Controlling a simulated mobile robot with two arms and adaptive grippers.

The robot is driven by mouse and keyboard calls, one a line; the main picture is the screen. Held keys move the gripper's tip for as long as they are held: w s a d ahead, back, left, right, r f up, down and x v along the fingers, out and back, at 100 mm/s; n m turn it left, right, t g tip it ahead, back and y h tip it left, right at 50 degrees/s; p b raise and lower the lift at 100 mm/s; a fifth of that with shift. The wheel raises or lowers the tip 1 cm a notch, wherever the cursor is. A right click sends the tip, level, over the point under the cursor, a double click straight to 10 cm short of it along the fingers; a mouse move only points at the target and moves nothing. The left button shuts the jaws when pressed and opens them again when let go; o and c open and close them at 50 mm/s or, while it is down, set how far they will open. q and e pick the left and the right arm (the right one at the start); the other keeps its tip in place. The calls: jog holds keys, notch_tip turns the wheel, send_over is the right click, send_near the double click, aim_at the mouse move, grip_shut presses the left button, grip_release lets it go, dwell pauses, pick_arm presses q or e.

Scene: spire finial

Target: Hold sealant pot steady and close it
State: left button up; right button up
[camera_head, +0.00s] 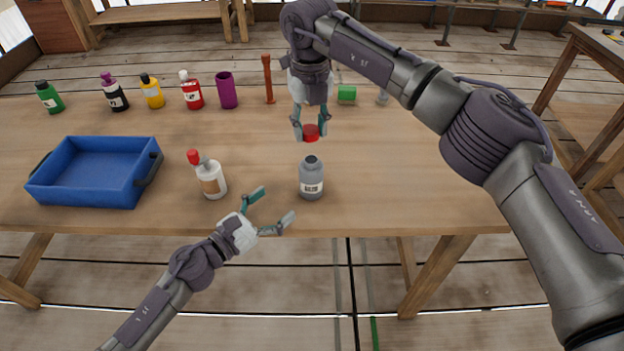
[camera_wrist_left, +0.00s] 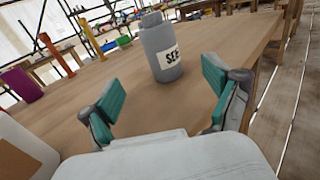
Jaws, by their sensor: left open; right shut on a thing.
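The grey sealant pot (camera_head: 311,184) stands upright and uncapped near the table's front edge. In the left wrist view the pot (camera_wrist_left: 160,50) stands beyond the fingers, its label partly reading "SE". My left gripper (camera_head: 269,208) is open and empty, to the left of the pot and apart from it. In the left wrist view its teal fingers (camera_wrist_left: 165,95) are spread wide. My right gripper (camera_head: 311,131) is shut on a red cap (camera_head: 311,132), held above and behind the pot's open mouth.
A white bottle with a red cap (camera_head: 211,179) stands left of the pot, close to my left gripper. A blue tray (camera_head: 95,194) sits at the left. Several bottles, a purple cup (camera_head: 227,90) and a green cylinder (camera_head: 347,94) line the back. The table right of the pot is clear.

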aim_at(303, 183)
pick_arm(q)
jog(key=x, duration=1.2)
jog(key=shift+w+f, duration=0.1)
pick_arm(e)
jog(key=shift+w+d, duration=0.1)
jog(key=shift+d, duration=0.05)
pick_arm(q)
grip_shut()
pick_arm(e)
jog(key=shift+f, duration=2.55)
jog(key=shift+f, duration=0.85)
jog(key=shift+f, duration=0.6)
